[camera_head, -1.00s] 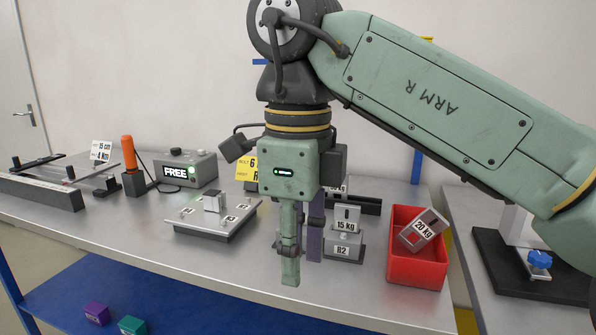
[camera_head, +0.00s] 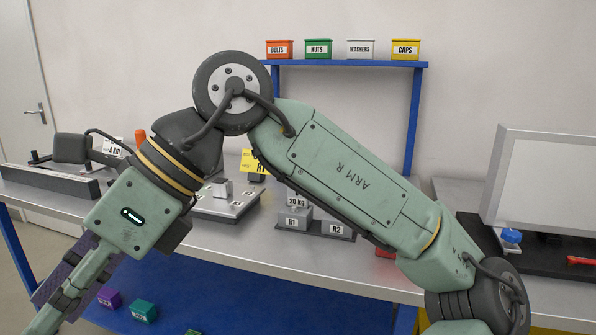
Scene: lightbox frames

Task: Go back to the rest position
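My gripper (camera_head: 62,290) is at the lower left, tilted down and to the left. One green finger shows in front, with purple surfaces behind it. The lower end runs to the picture's bottom edge, so I cannot tell its opening or whether it holds anything. My arm (camera_head: 355,175) bends at a high elbow and comes in from the lower right. The gripper is in front of the bench's left part and hides some of it.
The metal bench (camera_head: 240,245) carries a grey fixture plate (camera_head: 228,205) and a rack (camera_head: 338,230) marked R1 and R2, with a 20 kg block (camera_head: 297,213) at R1. Purple (camera_head: 108,298) and teal (camera_head: 143,310) boxes lie on the blue lower shelf. Bins stand on the upper shelf (camera_head: 345,65).

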